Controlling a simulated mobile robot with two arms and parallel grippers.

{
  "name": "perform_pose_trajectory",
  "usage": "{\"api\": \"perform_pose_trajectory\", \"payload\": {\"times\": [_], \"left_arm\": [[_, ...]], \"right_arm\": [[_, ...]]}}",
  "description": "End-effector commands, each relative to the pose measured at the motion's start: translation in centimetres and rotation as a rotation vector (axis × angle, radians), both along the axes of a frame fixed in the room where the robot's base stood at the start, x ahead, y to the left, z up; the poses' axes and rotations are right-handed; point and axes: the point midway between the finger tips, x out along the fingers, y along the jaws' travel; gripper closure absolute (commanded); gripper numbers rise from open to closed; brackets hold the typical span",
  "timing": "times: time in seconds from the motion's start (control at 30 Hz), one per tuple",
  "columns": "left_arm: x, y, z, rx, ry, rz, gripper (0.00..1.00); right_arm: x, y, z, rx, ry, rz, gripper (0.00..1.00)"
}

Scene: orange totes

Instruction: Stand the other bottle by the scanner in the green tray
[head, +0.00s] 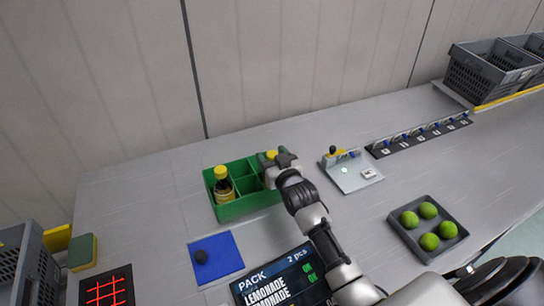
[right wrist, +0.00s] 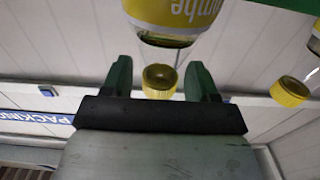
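The green tray (head: 243,208) stands on the grey table, divided into compartments. One yellow-capped bottle (head: 222,185) stands in its left part. It also shows at the right edge of the right wrist view (right wrist: 290,92). A second bottle with a yellow label (right wrist: 170,15) is at the tray's right end; in the head view its yellow cap (head: 271,154) shows beside my gripper, its body mostly hidden. My right gripper (right wrist: 160,78) is open, its fingers on either side of this cap with gaps visible. My left gripper is not in view.
The scanner station (head: 352,174) stands right of the tray, no bottle on it. A grey tray of green balls (head: 428,222), a blue mat (head: 216,257) and a PACK screen (head: 275,280) lie nearer. A numbered hook rack (head: 420,134) and grey crates (head: 490,68) are farther right.

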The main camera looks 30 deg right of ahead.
Motion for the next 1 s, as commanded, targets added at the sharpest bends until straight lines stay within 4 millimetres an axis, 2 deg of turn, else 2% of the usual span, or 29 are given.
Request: {"api": "perform_pose_trajectory", "payload": {"times": [0.27,0.5,0.7,1.0], "left_arm": [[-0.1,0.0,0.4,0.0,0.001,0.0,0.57],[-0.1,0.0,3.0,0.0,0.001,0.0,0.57],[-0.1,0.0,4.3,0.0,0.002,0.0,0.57],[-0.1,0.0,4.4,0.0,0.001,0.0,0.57]], "right_arm": [[-0.2,0.0,0.5,0.0,0.001,0.0,0.41],[-4.0,0.2,0.7,0.0,0.005,0.0,0.41],[-6.7,0.4,0.5,0.001,0.003,0.0,0.41],[-7.5,0.4,0.3,0.0,0.0,0.0,0.41]]}}
